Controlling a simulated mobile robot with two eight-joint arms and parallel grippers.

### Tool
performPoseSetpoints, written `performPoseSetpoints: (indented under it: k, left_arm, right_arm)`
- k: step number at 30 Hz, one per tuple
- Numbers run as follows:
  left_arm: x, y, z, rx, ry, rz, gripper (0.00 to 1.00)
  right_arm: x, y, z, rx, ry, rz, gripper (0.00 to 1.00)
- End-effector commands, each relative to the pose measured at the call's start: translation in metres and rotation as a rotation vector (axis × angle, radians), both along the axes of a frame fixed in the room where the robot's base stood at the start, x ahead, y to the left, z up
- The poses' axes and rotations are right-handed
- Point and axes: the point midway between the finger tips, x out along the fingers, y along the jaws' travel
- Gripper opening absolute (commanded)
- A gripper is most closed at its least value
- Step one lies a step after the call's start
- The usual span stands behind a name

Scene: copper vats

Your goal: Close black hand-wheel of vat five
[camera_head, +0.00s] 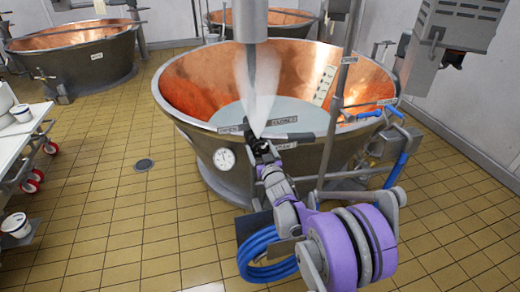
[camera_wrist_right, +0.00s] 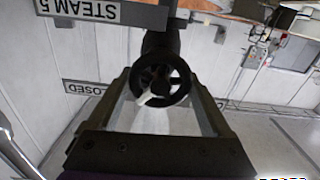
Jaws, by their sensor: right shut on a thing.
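Vat five (camera_head: 185,125) is the large copper-lined vat in the middle of the head view. Its black hand-wheel (camera_wrist_right: 163,85) shows in the wrist view as a spoked ring on a dark stem. In the head view the wheel is small at the front rim, largely covered by my gripper. My right gripper (camera_head: 262,148) reaches it from below. In the wrist view its fingers (camera_wrist_right: 160,95) stand on both sides of the wheel, shut on it. Signs reading STEAM 5 (camera_wrist_right: 80,10) and CLOSED (camera_wrist_right: 85,87) appear turned over. My left gripper is not in view.
A white steam-like plume (camera_head: 257,85) stands above the wheel, below a grey vertical pipe (camera_head: 249,20). A dial gauge (camera_head: 224,158) is on the vat's front. Pipes and a blue hose (camera_head: 398,165) lie right. A white cart (camera_head: 20,140) stands left. Tiled floor is open at left.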

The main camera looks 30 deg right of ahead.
Motion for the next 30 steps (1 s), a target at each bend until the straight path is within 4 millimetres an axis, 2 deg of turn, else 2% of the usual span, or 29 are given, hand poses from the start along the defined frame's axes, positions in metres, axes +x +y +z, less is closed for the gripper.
performPoseSetpoints:
  k: [6, 12, 22, 23, 25, 26, 30]
  left_arm:
    - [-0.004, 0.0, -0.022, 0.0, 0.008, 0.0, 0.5]
    - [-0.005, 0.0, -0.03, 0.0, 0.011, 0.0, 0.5]
    - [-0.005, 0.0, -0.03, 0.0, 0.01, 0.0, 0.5]
    - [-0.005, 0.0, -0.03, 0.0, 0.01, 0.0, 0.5]
    - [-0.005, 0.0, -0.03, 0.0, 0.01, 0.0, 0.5]
    - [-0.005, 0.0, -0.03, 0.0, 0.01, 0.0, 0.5]
    - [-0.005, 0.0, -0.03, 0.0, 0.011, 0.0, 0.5]
  right_arm:
    - [0.0, -0.001, -0.004, 0.194, -0.047, 0.0, 0.28]
    - [0.0, -0.002, -0.002, 0.352, -0.085, 0.0, 0.27]
    - [0.0, -0.001, -0.001, 0.379, -0.091, 0.0, 0.28]
    - [0.0, -0.001, -0.001, 0.379, -0.091, 0.0, 0.85]
    - [0.0, -0.001, -0.001, 0.378, -0.091, 0.0, 0.98]
    - [0.0, -0.001, -0.001, 0.377, -0.091, 0.0, 1.0]
    - [0.0, -0.002, -0.001, 0.376, -0.09, 0.0, 1.0]
